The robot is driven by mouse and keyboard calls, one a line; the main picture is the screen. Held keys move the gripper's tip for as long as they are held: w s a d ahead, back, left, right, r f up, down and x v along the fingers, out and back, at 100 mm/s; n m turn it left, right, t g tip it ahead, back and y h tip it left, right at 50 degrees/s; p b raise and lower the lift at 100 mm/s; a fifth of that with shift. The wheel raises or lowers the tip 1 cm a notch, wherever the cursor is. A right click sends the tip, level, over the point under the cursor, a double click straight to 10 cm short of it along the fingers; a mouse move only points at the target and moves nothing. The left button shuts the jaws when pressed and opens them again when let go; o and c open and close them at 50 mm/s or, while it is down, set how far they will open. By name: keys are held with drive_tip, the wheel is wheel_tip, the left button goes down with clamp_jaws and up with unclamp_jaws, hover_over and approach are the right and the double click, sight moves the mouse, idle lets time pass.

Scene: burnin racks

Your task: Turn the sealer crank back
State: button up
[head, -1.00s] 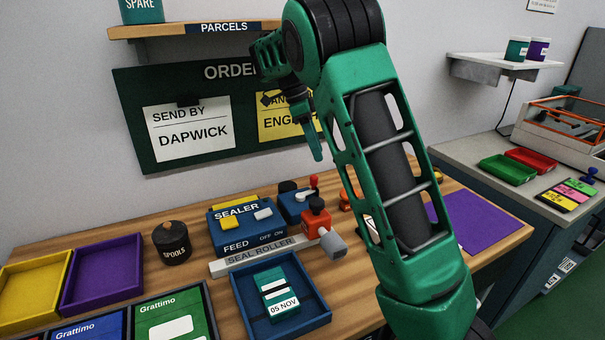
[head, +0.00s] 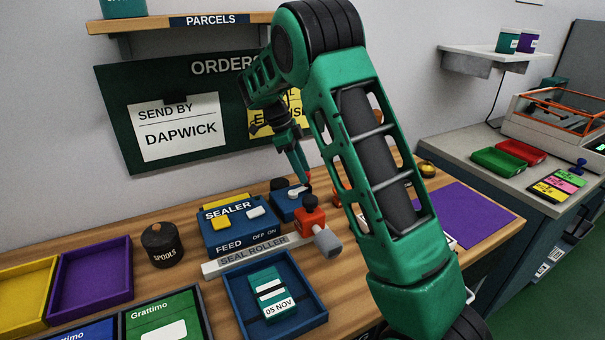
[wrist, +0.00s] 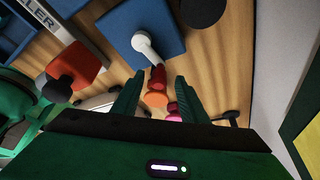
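The sealer (head: 228,222) is a blue box with yellow and white buttons on the wooden bench. Beside it sits a smaller blue box (head: 283,208), which carries a short white crank arm (head: 297,191) with a red knob (head: 307,178). In the wrist view the white crank arm (wrist: 146,45) points down toward my fingers, with the red knob (wrist: 157,74) at its end. My gripper (head: 303,172) is at the knob from above. In the wrist view its green fingers are open, one on each side of the knob; I cannot tell whether they touch it.
A red block with a grey handle (head: 312,220) stands close in front of the crank box. A blue tray (head: 236,298) holding a green packet lies in front of the sealer. A spools pot (head: 161,245) stands left. The order board (head: 128,115) is behind.

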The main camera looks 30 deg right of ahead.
drive_tip(key=shift+s+d+f, duration=0.15)
drive_tip(key=shift+d+f, duration=0.05)
drive_tip(key=shift+f, duration=0.3)
clamp_jaws()
